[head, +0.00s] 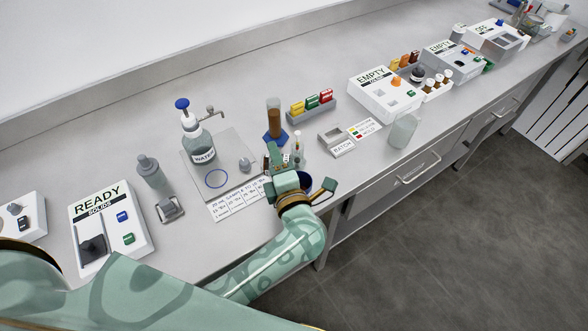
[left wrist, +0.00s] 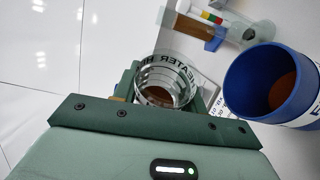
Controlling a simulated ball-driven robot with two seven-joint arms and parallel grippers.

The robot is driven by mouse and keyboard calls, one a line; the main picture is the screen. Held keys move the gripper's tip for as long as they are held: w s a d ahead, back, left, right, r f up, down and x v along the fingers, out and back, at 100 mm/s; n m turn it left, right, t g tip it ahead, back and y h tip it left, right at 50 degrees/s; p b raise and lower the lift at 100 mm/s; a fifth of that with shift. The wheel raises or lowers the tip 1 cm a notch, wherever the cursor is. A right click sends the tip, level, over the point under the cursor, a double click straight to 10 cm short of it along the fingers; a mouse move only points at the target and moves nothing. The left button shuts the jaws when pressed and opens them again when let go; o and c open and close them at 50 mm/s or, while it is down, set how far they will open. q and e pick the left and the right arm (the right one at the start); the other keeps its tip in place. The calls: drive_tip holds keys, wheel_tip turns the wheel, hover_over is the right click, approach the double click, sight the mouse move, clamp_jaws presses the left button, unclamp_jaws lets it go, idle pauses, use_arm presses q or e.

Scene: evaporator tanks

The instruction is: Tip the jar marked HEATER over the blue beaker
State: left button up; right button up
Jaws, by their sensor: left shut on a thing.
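My left gripper (head: 284,172) is low at the front edge of the bench in the head view. In the left wrist view its fingers (left wrist: 165,95) are shut on a clear glass jar (left wrist: 150,70) marked HEATER, with brown content inside. Its open mouth faces the wrist camera; I cannot tell its exact tilt. The blue beaker (left wrist: 236,82) stands just right of the jar there, apart from it, with brown content at its bottom. My right gripper is out of view.
A measuring cylinder (head: 273,118) of brown liquid on a blue foot stands behind the gripper. A WATER bottle (head: 199,145) and a printed card (head: 237,200) are to the left. A clear bottle (head: 403,131) stands to the right near the front edge.

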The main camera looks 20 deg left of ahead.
use_arm(q)
drive_tip(key=shift+d+r+m+t+p, duration=0.15)
drive_tip(key=shift+r+m+t+p, duration=0.15)
drive_tip(key=shift+m+p, duration=0.35)
idle(1.6)
drive_tip(key=shift+f, duration=0.1)
idle(0.9)
drive_tip(key=shift+a+f+n+g, duration=0.15)
drive_tip(key=shift+f+n+g, duration=0.1)
drive_tip(key=shift+n, duration=0.4)
drive_tip(key=shift+a+f+n+g, duration=0.15)
drive_tip(key=shift+f+n+g, duration=0.1)
drive_tip(key=shift+n, duration=0.35)
drive_tip(key=shift+a+f+n+h, duration=0.1)
drive_tip(key=shift+f+n+h, duration=0.35)
drive_tip(key=shift+n, duration=0.35)
drive_tip(key=n, duration=0.1)
drive_tip(key=f+n+h+b, duration=0.1)
drive_tip(key=shift+s+f+n+g+h, duration=0.1)
drive_tip(key=shift+f+n+g+h, duration=0.05)
drive_tip(key=shift+n+g+h, duration=0.2)
drive_tip(key=shift+f+n+h+b, duration=0.4)
drive_tip(key=shift+f+n+h, duration=0.15)
drive_tip(key=shift+n, duration=0.4)
drive_tip(key=shift+r, duration=0.1)
